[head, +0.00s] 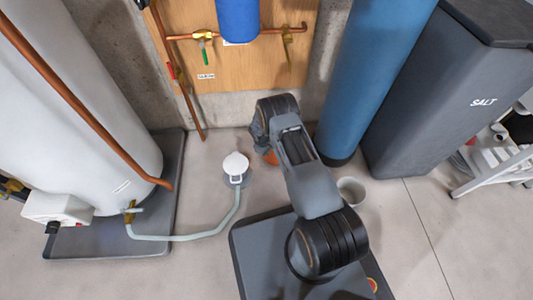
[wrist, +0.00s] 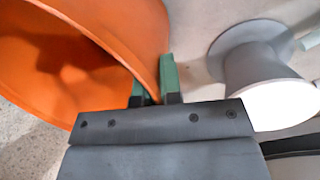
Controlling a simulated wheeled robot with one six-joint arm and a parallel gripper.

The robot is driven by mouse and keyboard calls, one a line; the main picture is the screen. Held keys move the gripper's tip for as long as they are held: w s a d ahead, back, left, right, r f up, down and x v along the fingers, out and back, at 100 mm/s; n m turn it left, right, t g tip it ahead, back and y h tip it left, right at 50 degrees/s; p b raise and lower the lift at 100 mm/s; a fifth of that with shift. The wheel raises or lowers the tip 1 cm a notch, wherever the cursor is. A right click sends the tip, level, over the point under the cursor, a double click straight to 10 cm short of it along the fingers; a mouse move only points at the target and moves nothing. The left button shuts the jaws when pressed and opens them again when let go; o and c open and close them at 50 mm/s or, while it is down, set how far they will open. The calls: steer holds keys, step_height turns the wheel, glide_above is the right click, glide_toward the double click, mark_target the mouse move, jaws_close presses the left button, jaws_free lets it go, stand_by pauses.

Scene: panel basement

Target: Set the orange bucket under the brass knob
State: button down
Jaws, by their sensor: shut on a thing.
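The orange bucket (wrist: 140,35) fills the upper left of the wrist view, its open mouth and inside showing. My gripper (wrist: 154,88) is shut on its rim, one green finger on each side of the wall. In the head view only a small piece of the bucket (head: 271,157) shows beside my arm, which hides the rest. A brass fitting (head: 288,36) sits at the right end of the copper pipe on the wooden panel. A brass valve with a green handle (head: 203,46) is further left. I cannot tell which one is the brass knob.
A white floor drain funnel (head: 236,166) with a pale hose (head: 190,236) stands left of my arm. The white tank (head: 75,110) is at left, with a blue cylinder (head: 370,70) and grey salt bin (head: 440,95) at right. A pale bucket (head: 351,191) stands near the cylinder.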

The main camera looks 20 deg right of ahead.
steer(key=shift+f, duration=0.5)
steer(key=c, duration=1.3)
jaws_free()
